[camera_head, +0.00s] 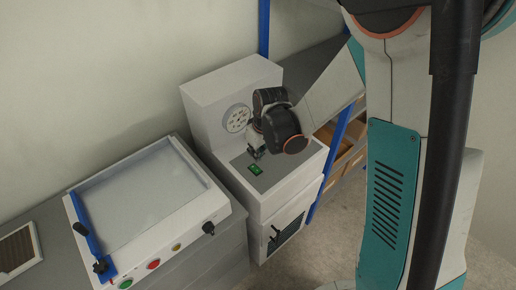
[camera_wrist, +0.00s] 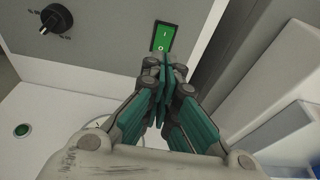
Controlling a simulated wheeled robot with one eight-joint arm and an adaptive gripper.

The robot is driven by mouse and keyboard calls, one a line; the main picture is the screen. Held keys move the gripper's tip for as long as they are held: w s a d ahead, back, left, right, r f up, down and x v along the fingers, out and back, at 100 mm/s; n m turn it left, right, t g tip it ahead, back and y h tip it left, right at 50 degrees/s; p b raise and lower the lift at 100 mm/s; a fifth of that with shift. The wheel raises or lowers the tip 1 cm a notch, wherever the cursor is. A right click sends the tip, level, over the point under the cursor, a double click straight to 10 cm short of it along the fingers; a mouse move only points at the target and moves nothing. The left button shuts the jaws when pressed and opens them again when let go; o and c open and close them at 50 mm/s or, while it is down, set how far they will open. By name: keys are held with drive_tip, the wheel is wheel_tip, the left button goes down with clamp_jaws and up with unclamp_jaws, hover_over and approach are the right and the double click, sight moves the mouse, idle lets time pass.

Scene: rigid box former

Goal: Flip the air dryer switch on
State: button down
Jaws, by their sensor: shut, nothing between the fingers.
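The air dryer is a white boxy unit (camera_head: 222,92) with a grey top panel, in the middle of the head view. Its green switch (camera_head: 255,169) sits on that panel. In the wrist view the green rocker switch (camera_wrist: 163,36) has a dark frame and pale marks; its position is hard to tell. My gripper (camera_head: 257,154) is just above and behind the switch in the head view. In the wrist view my gripper (camera_wrist: 163,62) is shut and empty, its tips at the lower edge of the switch. I cannot tell whether they touch it.
A black knob (camera_wrist: 57,19) is on the same grey panel. A white tray-like machine (camera_head: 145,190) with a blue bar (camera_head: 86,222) and coloured buttons stands to the left. A blue-post shelf with boxes (camera_head: 345,140) is behind at right. Bare floor shows at lower right.

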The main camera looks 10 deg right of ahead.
sight(255, 168)
drive_tip(key=x, duration=0.1)
drive_tip(key=b+x, duration=0.1)
drive_tip(key=x, duration=0.1)
drive_tip(key=s+x, duration=0.1)
drive_tip(key=x, duration=0.1)
drive_tip(key=shift+d+f+b, duration=0.25)
drive_tip(key=shift+d+b, duration=0.1)
drive_tip(key=shift+b, duration=0.05)
drive_tip(key=shift+s, duration=0.1)
